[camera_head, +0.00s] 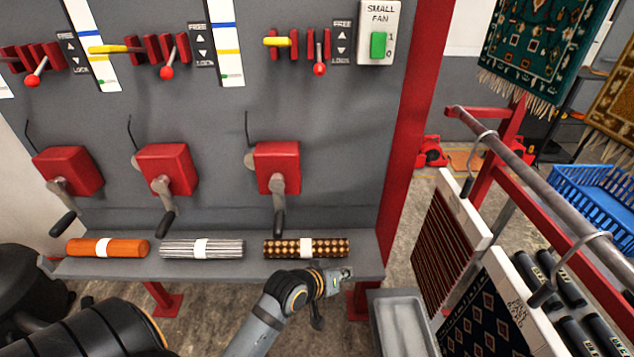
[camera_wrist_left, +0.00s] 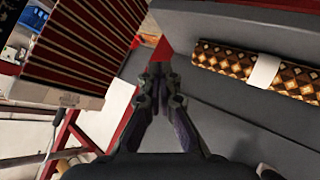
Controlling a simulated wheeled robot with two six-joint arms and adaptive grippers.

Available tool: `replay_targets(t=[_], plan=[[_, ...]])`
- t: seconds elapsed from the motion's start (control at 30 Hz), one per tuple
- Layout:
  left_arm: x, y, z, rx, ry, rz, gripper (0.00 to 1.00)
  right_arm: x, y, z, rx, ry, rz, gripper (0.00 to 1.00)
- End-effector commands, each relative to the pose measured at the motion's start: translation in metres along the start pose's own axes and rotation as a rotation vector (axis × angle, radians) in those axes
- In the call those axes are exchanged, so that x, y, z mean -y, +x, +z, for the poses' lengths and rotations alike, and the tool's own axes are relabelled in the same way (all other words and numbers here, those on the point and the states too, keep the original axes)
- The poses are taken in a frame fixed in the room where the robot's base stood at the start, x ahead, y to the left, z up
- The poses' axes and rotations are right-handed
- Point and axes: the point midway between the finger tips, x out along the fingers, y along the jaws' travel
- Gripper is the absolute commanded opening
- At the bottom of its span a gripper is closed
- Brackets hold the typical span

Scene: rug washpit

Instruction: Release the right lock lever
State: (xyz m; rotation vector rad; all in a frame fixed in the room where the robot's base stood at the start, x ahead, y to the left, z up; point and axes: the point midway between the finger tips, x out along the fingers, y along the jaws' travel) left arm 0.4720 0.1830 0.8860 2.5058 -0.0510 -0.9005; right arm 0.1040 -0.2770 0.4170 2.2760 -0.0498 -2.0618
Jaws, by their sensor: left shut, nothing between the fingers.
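The right lock lever (camera_head: 319,68) is a short lever with a red ball knob at the top of the grey panel. It hangs down from a red slotted bracket, toward the lower end of the FREE/LOCK label (camera_head: 342,42) beside it. The lever is not in the wrist view. My right gripper is not in view.
Two similar red-knobbed levers (camera_head: 167,73) (camera_head: 33,80) sit to the left. Red crank boxes (camera_head: 277,166) with handles stick out between levers and shelf. A small fan switch (camera_head: 379,45) is right of the lever. A red post (camera_head: 412,120) and rug rack (camera_head: 520,165) stand right.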

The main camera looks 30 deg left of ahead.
Motion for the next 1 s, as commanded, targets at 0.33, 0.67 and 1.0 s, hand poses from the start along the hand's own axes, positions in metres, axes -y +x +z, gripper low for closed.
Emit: replay_targets(t=[0.33,0.67,1.0], plan=[[-0.106,-0.077,-0.240,-0.680,-0.958,0.861,0.00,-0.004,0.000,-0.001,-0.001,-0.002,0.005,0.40],[-0.051,-0.152,-0.319,-0.990,-1.591,1.505,0.00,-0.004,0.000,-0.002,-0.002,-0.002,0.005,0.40],[-0.039,-0.160,-0.322,-1.031,-1.668,1.595,0.00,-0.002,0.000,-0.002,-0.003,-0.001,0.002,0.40]])
